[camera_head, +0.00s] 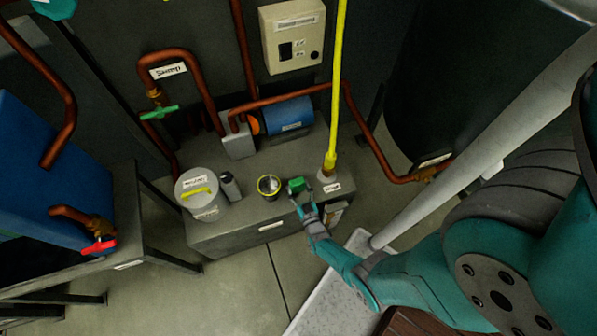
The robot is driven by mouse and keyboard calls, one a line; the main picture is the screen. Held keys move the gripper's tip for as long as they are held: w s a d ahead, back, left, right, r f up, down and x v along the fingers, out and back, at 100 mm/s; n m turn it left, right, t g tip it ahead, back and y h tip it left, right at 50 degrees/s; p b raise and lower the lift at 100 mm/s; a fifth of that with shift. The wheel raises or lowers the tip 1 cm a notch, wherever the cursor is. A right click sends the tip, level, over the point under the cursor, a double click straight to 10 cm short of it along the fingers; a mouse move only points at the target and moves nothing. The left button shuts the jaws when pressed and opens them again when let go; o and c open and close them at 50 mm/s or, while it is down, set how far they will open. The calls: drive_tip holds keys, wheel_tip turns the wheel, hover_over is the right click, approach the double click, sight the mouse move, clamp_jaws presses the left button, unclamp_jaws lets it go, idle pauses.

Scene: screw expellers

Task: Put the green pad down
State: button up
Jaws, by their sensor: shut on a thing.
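The green pad (297,184) is small and sits at the tip of my gripper (299,192), over the grey bench (230,237) near its front edge. My gripper is shut on the pad. Whether the pad touches the bench top cannot be told from this view. The lower part of the pad is partly hidden by the fingers. My teal arm reaches in from the right.
A cup with a yellow rim (269,186) stands just left of the pad. Further left are a dark cylinder (230,186) and a white lidded bucket (201,194). A yellow pole (334,120) rises at right. A blue motor (288,114) and copper pipes (191,62) are behind.

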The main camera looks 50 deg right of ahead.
drive_tip(key=o, duration=1.1)
drive_tip(key=shift+r, duration=0.1)
drive_tip(key=s+a+r+n+t+y, duration=0.1)
drive_tip(key=s+a+r+y, duration=0.15)
drive_tip(key=s+a, duration=0.45)
drive_tip(key=s+a+r+n+y, duration=0.1)
drive_tip(key=s+a+r, duration=0.25)
drive_tip(key=s, duration=0.45)
drive_tip(key=s+a+r+n+y, duration=0.1)
drive_tip(key=s+a+r+y, duration=0.1)
drive_tip(key=r, duration=1)
drive_tip(key=s+a+r+n+y, duration=0.2)
drive_tip(key=s+a+r, duration=0.2)
drive_tip(key=r, duration=0.8)
drive_tip(key=s+a+r+n+g+y, duration=0.1)
drive_tip(key=s+a+r+y, duration=0.1)
drive_tip(key=r, duration=1)
drive_tip(key=shift+s+a+n, duration=0.3)
drive_tip(key=shift+s+a, duration=0.1)
drive_tip(key=shift+s, duration=0.45)
drive_tip(key=shift+r, duration=0.1)
